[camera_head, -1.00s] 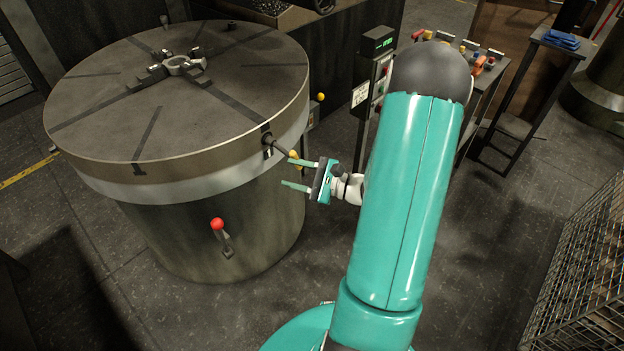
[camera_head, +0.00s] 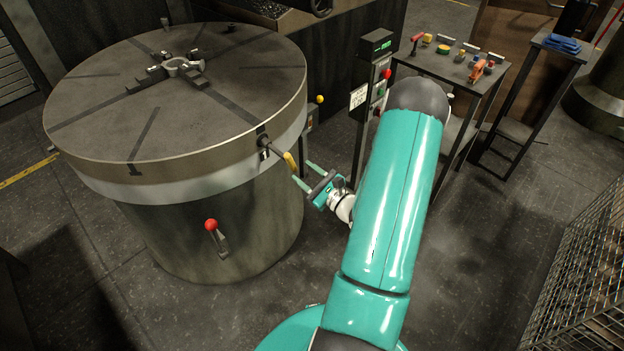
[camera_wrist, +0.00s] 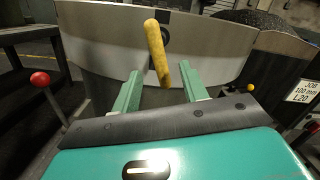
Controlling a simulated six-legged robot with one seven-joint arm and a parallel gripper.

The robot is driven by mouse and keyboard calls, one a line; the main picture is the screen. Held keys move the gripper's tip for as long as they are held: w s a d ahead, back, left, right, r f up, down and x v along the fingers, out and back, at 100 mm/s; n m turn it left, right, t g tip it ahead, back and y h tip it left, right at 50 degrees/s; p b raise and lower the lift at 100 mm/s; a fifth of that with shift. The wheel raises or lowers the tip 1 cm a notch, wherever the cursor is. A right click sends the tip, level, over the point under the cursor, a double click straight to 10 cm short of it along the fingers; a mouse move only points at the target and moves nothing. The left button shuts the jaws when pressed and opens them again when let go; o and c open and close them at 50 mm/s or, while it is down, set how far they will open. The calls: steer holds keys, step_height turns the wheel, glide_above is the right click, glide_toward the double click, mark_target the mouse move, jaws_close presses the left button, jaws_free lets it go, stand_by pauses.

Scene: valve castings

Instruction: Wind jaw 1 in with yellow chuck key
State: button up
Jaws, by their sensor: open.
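The chuck key's yellow handle (camera_head: 290,162) sticks out at the end of a dark shaft seated in the side of the round chuck (camera_head: 90,150). In the wrist view the yellow handle (camera_wrist: 158,52) hangs slightly tilted, its lower end between the finger lines. My gripper (camera_head: 301,171) is open beside the handle's outer end. Its two green fingers (camera_wrist: 160,82) hold nothing; whether they touch the handle is unclear. Dark jaws (camera_head: 197,82) stand around a ring-shaped casting (camera_head: 180,66) at the chuck's centre.
A red-knobbed lever (camera_head: 211,226) stands on the chuck's base. A control post (camera_head: 376,75) with a green display is behind my gripper. A bench with small tools (camera_head: 455,57) is at the back right. A wire cage (camera_head: 585,265) is at the right. Floor between is clear.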

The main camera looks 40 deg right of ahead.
mark_target(293, 165)
steer(key=shift+w+a+r, duration=0.1)
steer(key=shift+w+r, duration=0.1)
steer(key=shift+w, duration=1.4)
steer(key=shift+w+a+r, duration=0.1)
steer(key=shift+w+r, duration=0.05)
steer(key=shift+w, duration=1.4)
jaws_close()
